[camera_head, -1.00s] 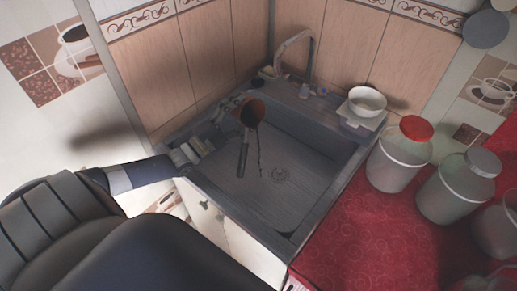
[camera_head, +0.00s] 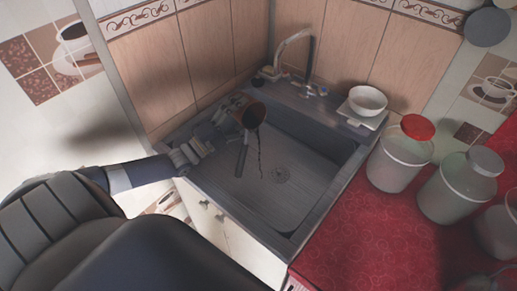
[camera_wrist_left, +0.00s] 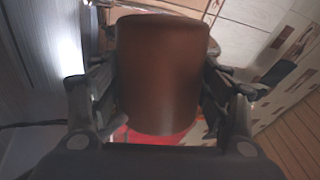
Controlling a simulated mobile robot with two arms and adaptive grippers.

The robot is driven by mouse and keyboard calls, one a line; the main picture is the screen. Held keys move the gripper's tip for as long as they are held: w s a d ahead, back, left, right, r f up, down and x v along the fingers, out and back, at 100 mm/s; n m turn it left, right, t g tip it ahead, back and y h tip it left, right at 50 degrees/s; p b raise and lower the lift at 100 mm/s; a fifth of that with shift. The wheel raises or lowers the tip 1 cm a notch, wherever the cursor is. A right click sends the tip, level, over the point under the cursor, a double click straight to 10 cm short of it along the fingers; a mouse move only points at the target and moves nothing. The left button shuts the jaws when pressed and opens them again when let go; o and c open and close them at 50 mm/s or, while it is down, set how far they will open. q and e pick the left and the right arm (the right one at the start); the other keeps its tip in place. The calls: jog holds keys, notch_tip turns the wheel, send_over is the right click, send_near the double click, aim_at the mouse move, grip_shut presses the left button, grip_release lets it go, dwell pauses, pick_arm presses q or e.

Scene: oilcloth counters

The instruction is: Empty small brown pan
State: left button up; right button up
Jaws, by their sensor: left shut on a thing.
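The small brown pan (camera_head: 250,114) is in the head view, above the left part of the sink (camera_head: 300,205). It is tilted, with its opening partly facing me and its dark handle (camera_head: 242,160) pointing down. A thin dark streak (camera_head: 260,150) runs down from its rim toward the sink floor; I cannot tell clearly what it is. My left gripper (camera_head: 228,117) is shut on the pan body from its left side. In the left wrist view the brown pan wall (camera_wrist_left: 160,75) fills the space between the two fingers. The right gripper is not in view.
A tap (camera_head: 293,48) stands at the sink's back edge. A white bowl (camera_head: 367,101) stands at the sink's right back corner. Several lidded jars, including a red-lidded one (camera_head: 397,160), stand on the red counter (camera_head: 350,240). Tiled walls border the sink behind.

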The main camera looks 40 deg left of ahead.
pick_arm(q)
jog(key=shift+d+r+m+h+p, duration=0.1)
jog(key=shift+r+m+h+p, duration=0.25)
jog(key=shift+m, duration=0.55)
jog(key=shift+d+f+m+h, duration=0.1)
jog(key=shift+f+m+h, duration=0.25)
jog(key=shift+m, duration=0.55)
